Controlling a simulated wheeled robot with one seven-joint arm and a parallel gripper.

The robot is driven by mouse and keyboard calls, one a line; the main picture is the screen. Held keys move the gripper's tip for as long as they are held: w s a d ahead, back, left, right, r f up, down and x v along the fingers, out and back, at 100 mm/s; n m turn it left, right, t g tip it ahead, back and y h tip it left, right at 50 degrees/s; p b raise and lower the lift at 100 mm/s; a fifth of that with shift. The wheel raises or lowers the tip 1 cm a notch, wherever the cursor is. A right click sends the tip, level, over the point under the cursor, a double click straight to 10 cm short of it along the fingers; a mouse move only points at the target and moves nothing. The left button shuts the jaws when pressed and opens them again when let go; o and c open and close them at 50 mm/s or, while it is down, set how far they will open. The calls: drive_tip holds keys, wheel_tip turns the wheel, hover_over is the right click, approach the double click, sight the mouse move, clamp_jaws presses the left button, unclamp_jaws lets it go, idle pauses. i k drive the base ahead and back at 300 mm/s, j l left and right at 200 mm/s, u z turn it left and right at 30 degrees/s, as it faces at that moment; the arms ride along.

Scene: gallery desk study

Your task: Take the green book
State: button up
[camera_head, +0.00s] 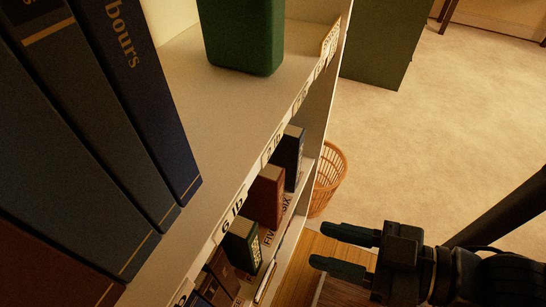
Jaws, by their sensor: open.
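A small dark green book (239,247) with a pale spine label stands on the lower shelf, below the upper shelf board. It is beside a red-brown book (265,197) marked FIVE. My gripper (322,246) is at the lower right, with its two dark fingers apart and pointing left toward the shelf. Nothing is between the fingers. In the picture there is a gap between the fingertips and the green book; how far apart they are in depth I cannot tell.
Large dark blue volumes (108,120) fill the left of the upper shelf (200,85). A green rounded block-like object (243,35) stands at its back. A dark blue book (290,158) is beyond the red-brown one. A wicker basket (328,180) is on the floor. Open carpet (430,150) lies right.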

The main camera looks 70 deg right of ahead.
sight(241, 243)
drive_tip(key=l+u, duration=0.45)
drive_tip(key=k+l+u, duration=0.1)
drive_tip(key=l+u, duration=0.4)
drive_tip(key=k+l+u, duration=0.2)
drive_tip(key=l+u, duration=0.25)
drive_tip(key=l, duration=0.15)
drive_tip(key=k+l+u, duration=0.1)
drive_tip(key=k+l, duration=0.55)
drive_tip(key=k, duration=0.05)
